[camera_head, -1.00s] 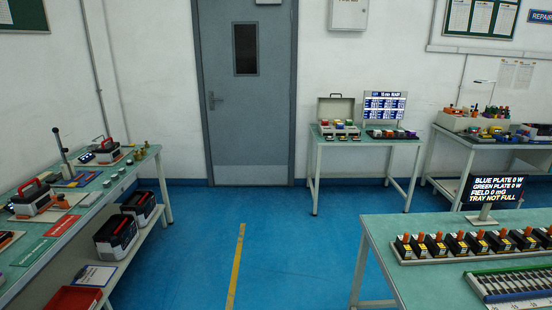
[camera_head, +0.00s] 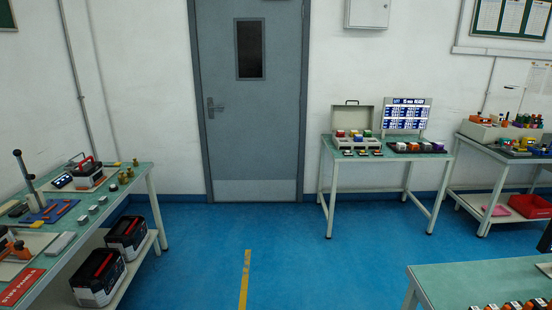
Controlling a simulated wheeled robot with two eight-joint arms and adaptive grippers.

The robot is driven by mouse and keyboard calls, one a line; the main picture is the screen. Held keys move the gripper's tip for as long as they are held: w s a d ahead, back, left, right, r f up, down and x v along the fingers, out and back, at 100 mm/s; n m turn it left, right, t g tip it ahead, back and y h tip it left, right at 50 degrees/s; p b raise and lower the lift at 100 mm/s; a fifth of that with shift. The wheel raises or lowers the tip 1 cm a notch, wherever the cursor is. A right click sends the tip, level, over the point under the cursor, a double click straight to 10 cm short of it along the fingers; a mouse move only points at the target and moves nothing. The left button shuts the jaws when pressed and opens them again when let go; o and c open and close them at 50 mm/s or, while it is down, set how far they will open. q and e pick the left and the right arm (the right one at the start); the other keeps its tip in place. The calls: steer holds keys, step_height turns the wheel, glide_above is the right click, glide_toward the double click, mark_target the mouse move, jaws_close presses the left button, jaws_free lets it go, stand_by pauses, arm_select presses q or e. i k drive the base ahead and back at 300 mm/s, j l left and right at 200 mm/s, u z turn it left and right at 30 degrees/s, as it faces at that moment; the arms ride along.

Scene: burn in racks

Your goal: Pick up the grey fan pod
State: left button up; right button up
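Neither of my grippers is in view. I cannot pick out a grey fan pod for certain. Small coloured pieces (camera_head: 356,134) sit in an open beige case (camera_head: 352,118) on the small table (camera_head: 330,150) by the far wall. A dark tray with several small pieces (camera_head: 416,146) lies to the right of the case. The pieces are too small in the picture to tell which are pods. Several small grey blocks (camera_head: 93,209) stand on the left bench.
The left bench (camera_head: 125,190) has black boxes (camera_head: 127,237) on its lower shelf. A right bench (camera_head: 495,153) carries mixed coloured parts, with a red bin (camera_head: 530,205) below. A near table (camera_head: 450,285) fills the lower right. The blue floor (camera_head: 310,255) between is clear.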

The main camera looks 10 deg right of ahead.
mark_target(426, 146)
steer(key=i+l+z, duration=0.2)
steer(key=i, duration=0.55)
steer(key=i+j+z, duration=0.15)
steer(key=i, duration=0.6)
steer(key=i+j+z, duration=0.2)
steer(key=i, duration=0.55)
steer(key=i+l+z, duration=0.2)
steer(key=i+z, duration=0.2)
steer(key=i, duration=0.15)
steer(key=i+z, duration=0.4)
steer(key=i+j+z, duration=0.2)
steer(key=i+z, duration=0.15)
steer(key=i, duration=0.3)
steer(key=i+j+z, duration=0.4)
steer(key=i+l+z, duration=0.2)
steer(key=i+z, duration=0.25)
steer(key=i, duration=0.25)
steer(key=i+z, duration=0.5)
steer(key=i, duration=0.2)
steer(key=i+u, duration=0.4)
steer(key=i+l+u, duration=0.15)
steer(key=i+u, duration=0.25)
steer(key=i, duration=0.15)
